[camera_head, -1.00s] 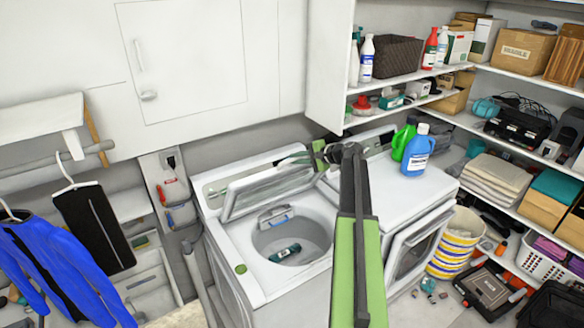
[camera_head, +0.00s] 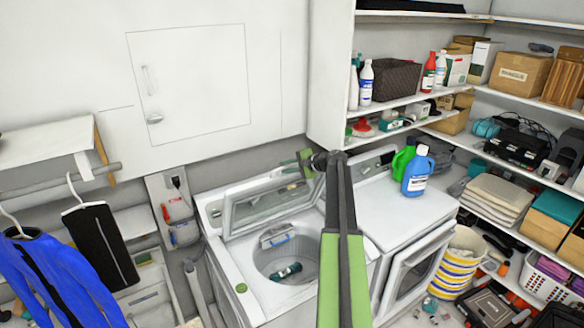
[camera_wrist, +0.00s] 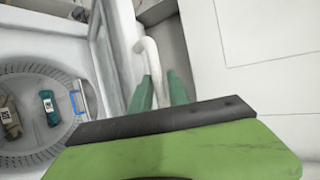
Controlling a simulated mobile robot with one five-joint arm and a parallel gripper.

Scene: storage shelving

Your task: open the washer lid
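The washer (camera_head: 250,308) stands below the wall panel with its drum opening uncovered. Its lid (camera_head: 262,203), a pale frame with a clear pane, is raised and tilted back steeply. My gripper (camera_head: 304,161) is at the lid's upper right corner; my arm hides part of that area. In the wrist view, the lid's edge (camera_wrist: 104,55) runs just left of my two green fingers (camera_wrist: 160,90). The fingers are apart, with a white curved pipe-like piece (camera_wrist: 150,62) showing between and beyond them. I cannot tell whether a finger touches the lid.
A dryer (camera_head: 405,215) stands right of the washer, with a blue bottle (camera_head: 417,175) and a green bottle (camera_head: 402,160) on top. Shelves fill the right side. A blue jacket (camera_head: 60,275) hangs at left.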

